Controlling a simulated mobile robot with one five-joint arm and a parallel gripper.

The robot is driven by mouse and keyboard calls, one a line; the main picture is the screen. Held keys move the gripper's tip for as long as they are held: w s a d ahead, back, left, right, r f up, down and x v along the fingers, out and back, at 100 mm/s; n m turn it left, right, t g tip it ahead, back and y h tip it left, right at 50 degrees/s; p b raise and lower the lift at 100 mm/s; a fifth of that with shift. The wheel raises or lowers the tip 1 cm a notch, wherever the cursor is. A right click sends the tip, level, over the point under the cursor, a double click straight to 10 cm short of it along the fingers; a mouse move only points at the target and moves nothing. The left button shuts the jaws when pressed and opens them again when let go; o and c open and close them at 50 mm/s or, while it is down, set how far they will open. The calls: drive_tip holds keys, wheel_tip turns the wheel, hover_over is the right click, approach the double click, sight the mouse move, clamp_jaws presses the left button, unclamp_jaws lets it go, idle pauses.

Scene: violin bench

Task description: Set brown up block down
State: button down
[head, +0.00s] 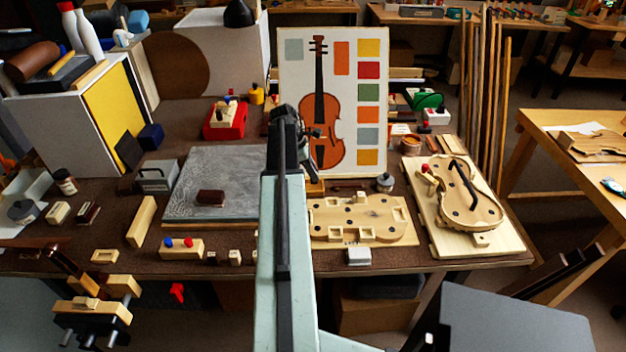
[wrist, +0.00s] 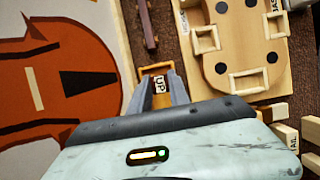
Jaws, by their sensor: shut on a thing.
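A small orange-brown block marked "UP" (wrist: 159,84) sits between the fingers of my gripper (wrist: 160,92) in the wrist view. The grey fingers are shut on its two sides. The wrist view looks down past the block to dark brown bench top, and I cannot tell whether the block touches it. In the head view my arm hides most of the gripper, which is in front of the violin picture board (head: 291,80). The board's violin also fills the left of the wrist view (wrist: 60,80).
A pale violin-shaped form board (head: 375,222) with small frames lies right of my arm; it also shows in the wrist view (wrist: 237,45). A grey slate (head: 238,165) bearing a dark brown block (head: 210,198) lies left. A violin body (head: 470,195) lies farther right.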

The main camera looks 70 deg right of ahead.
drive_tip(key=shift+w+d, duration=0.2)
drive_tip(key=shift+d, duration=0.15)
wheel_tip(320, 180, down, 4)
drive_tip(key=b, duration=0.4)
drive_tip(key=shift+r, duration=0.2)
drive_tip(key=shift+f, duration=0.2)
drive_tip(key=c, duration=1.2)
unclamp_jaws()
drive_tip(key=shift+c, duration=0.2)
drive_tip(key=shift+r, duration=0.1)
